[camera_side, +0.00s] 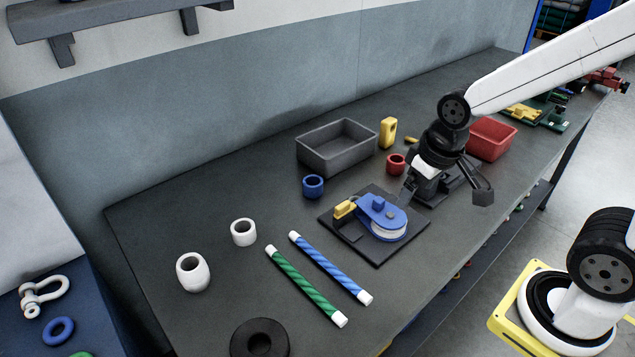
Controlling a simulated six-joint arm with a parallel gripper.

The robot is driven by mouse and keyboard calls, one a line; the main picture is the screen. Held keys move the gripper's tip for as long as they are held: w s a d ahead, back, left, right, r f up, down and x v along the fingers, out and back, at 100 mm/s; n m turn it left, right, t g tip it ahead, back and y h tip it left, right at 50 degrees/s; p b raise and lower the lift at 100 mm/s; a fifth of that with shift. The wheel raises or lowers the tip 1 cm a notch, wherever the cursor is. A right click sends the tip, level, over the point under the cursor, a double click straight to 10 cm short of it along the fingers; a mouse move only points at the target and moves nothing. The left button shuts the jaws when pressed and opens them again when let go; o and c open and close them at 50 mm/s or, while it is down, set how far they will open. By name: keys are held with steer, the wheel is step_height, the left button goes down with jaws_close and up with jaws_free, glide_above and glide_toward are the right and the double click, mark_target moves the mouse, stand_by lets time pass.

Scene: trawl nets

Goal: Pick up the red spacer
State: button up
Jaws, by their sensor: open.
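The red spacer (396,164) is a small, short ring standing on the dark table, left of my gripper and right of the grey bin. Its hole faces up. My gripper (441,190) is open and points down over the table, beside the spacer to its right and nearer the camera. Its jaws are apart and I see nothing held between them. The gripper is close to the spacer in the picture, but I see no contact. Its exact height above the table is hard to judge.
A blue spacer (313,186) and a grey bin (312,160) lie left of the red spacer. A yellow part (387,133) stands behind it, a red bin (491,139) to the right. A black plate with a blue fixture (381,211) is in front.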

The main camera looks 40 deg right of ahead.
steer(key=w+d+n+g+h, duration=0.3)
steer(key=w+d+n+h, duration=0.35)
steer(key=w+d, duration=0.4)
steer(key=w+d+n+g+h, duration=0.3)
steer(key=w+d+n+h, duration=0.4)
steer(key=w, duration=0.6)
glide_toward(397, 161)
steer(key=shift+s+d+r+n+g+y, duration=0.25)
steer(key=shift+s+d+n+g, duration=0.1)
steer(key=shift+n, duration=0.1)
steer(key=shift+x, duration=1.3)
steer(key=shift+s+d, duration=0.1)
steer(key=shift+x, duration=2.5)
steer(key=shift+s, duration=0.15)
